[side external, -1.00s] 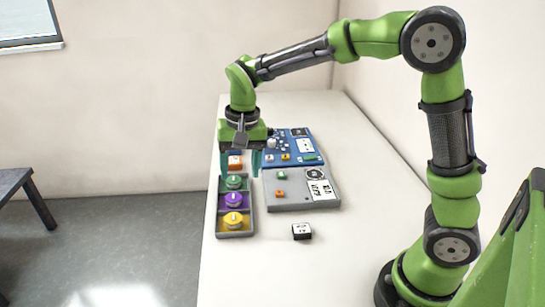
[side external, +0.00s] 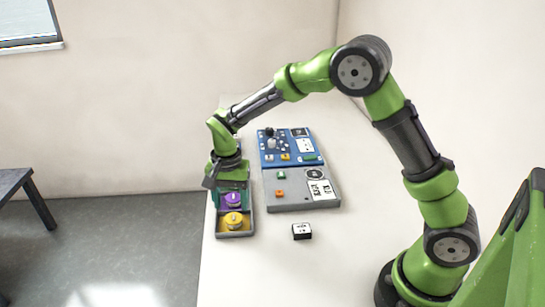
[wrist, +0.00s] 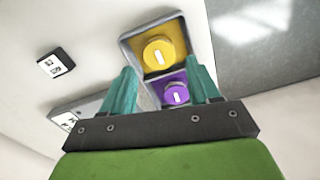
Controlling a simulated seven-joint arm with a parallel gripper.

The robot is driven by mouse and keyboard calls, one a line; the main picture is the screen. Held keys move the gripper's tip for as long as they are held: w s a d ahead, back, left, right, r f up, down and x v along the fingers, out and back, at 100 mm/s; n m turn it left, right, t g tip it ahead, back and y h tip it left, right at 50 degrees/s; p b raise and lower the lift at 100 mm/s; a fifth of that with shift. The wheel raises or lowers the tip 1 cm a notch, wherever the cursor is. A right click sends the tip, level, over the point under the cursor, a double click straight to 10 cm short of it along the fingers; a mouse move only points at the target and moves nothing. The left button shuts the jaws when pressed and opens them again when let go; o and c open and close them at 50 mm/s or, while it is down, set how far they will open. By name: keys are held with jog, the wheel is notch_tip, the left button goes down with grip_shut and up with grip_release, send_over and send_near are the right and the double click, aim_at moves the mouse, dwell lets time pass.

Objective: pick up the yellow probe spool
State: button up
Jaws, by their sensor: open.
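The yellow probe spool (side external: 233,221) sits in the nearest compartment of a grey tray (side external: 236,235) at the table's left edge. In the wrist view the yellow spool (wrist: 159,54) lies beyond my fingertips, a little left of midway between them. A purple spool (side external: 233,200) is in the neighbouring compartment; in the wrist view it (wrist: 176,94) shows between my fingers. My gripper (wrist: 162,75) is open and empty, above the tray. In the side view my gripper (side external: 231,200) hides the tray's far compartment, and its fingertips are hard to make out there.
A grey board (side external: 295,203) with small parts and marker prints lies right of the tray. A blue board (side external: 275,157) lies behind it. A small black-and-white marker block (side external: 302,231) stands on the table. The table's front area is clear.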

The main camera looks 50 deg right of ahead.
aim_at(234, 218)
jog(key=shift+d+f, duration=0.1)
jog(key=shift+f, duration=2.65)
jog(key=c, duration=0.8)
